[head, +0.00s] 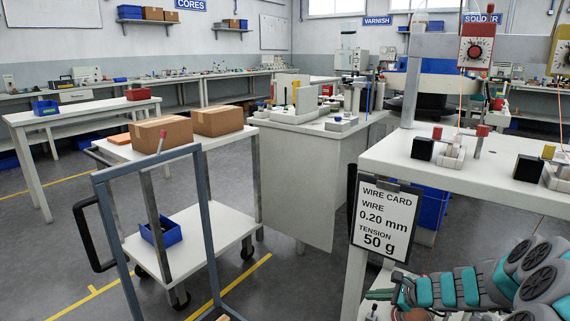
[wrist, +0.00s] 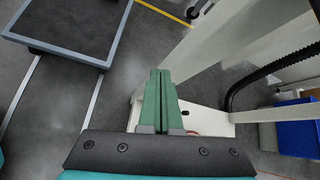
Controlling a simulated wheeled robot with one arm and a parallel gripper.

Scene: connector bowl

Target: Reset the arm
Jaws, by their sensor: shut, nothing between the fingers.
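My gripper (wrist: 160,74) shows in the wrist view with its two green fingers together and nothing between them. It points down past a white table frame, over the grey floor. In the head view my gripper (head: 371,295) is at the lower right, in front of the white bench and below the wire card (head: 384,220). My teal and grey arm reaches in from the right edge there. The fingers are small in the head view, and the wrist view shows them more clearly.
The white bench (head: 480,178) with winding gear stands close at the right. A trolley (head: 204,232) with cardboard boxes (head: 162,133) stands at the left. The wrist view shows a dark platform (wrist: 70,28), a black hose (wrist: 262,76) and a blue bin (wrist: 298,130). Grey floor lies between.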

